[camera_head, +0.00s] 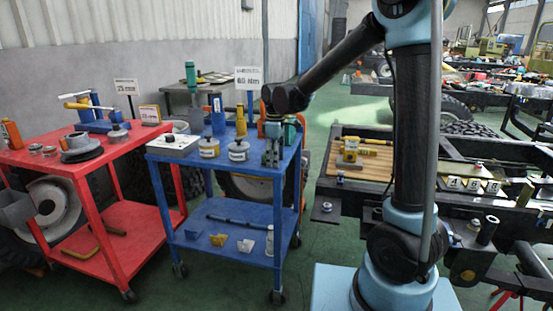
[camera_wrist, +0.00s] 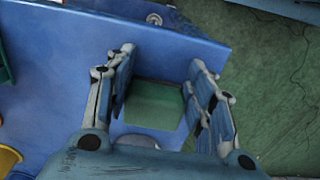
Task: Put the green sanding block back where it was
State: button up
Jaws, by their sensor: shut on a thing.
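The green sanding block (camera_wrist: 154,106) sits between the two fingers of my gripper (camera_wrist: 160,92) in the wrist view. My gripper is shut on it. In the head view my gripper (camera_head: 271,158) points down at the right front part of the blue cart's top (camera_head: 258,170). The block is too small or hidden to make out there. I cannot tell whether it touches the cart's top or hangs just above it.
A red cart (camera_head: 55,157) stands further left. A chassis frame with a wooden board (camera_head: 371,165) lies right. Green floor separates them.

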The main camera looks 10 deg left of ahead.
jog(key=shift+s+d+f, duration=0.1)
jog(key=shift+s+f, duration=0.05)
jog(key=shift+f, duration=0.1)
jog(key=shift+o, duration=0.5)
jog(key=shift+s, duration=0.25)
jog(key=o, duration=1.2)
jog(key=shift+f, duration=0.1)
jog(key=shift+o, duration=0.8)
jog(key=shift+w+f, duration=0.5)
jog(key=shift+w, duration=0.15)
jog(key=shift+s+r, duration=0.25)
jog(key=shift+c, duration=0.3)
